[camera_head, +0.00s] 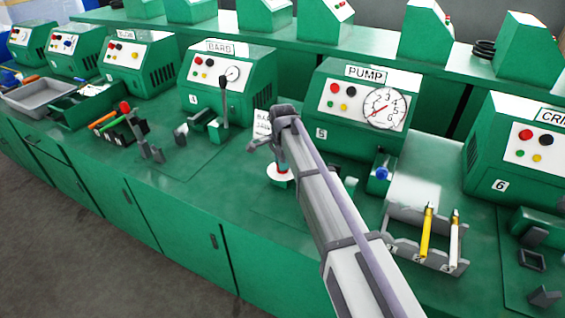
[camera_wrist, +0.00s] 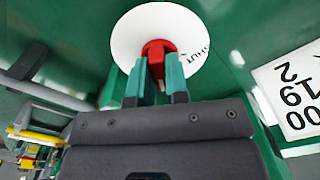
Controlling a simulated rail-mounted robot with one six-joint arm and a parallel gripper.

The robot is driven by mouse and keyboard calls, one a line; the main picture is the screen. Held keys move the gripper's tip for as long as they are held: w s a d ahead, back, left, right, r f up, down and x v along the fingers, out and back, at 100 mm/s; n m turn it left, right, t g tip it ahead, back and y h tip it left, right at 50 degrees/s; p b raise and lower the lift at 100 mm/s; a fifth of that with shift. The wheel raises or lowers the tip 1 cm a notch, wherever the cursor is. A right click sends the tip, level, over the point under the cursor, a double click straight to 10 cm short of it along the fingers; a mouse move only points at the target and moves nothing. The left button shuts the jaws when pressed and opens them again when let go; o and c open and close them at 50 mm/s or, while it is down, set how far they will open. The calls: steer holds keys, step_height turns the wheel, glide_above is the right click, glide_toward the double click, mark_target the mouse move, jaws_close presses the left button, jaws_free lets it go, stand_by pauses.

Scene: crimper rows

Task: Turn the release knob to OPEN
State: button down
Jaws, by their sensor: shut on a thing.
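The release knob (camera_wrist: 157,48) is red and sits in the middle of a white round dial in the wrist view. Part of the word SHUT shows on the dial's right side; no OPEN mark is visible. My gripper (camera_wrist: 158,72) has its two teal fingers on either side of the knob, shut on it. In the head view my gripper (camera_head: 280,158) points down onto the white dial (camera_head: 281,178) in front of the PUMP machine (camera_head: 363,105). My gripper hides most of the knob there.
A white card with printed figures (camera_wrist: 297,95) stands close on the right in the wrist view. In the head view a blue-knobbed valve (camera_head: 381,173) and a rack with yellow (camera_head: 426,232) and white (camera_head: 454,240) sticks stand to the right.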

steer(key=shift+m, duration=1)
steer(key=c, duration=1.1)
jaws_free()
step_height(320, 180, up, 11)
steer(key=p, duration=1.1)
steer(key=shift+f, duration=0.1)
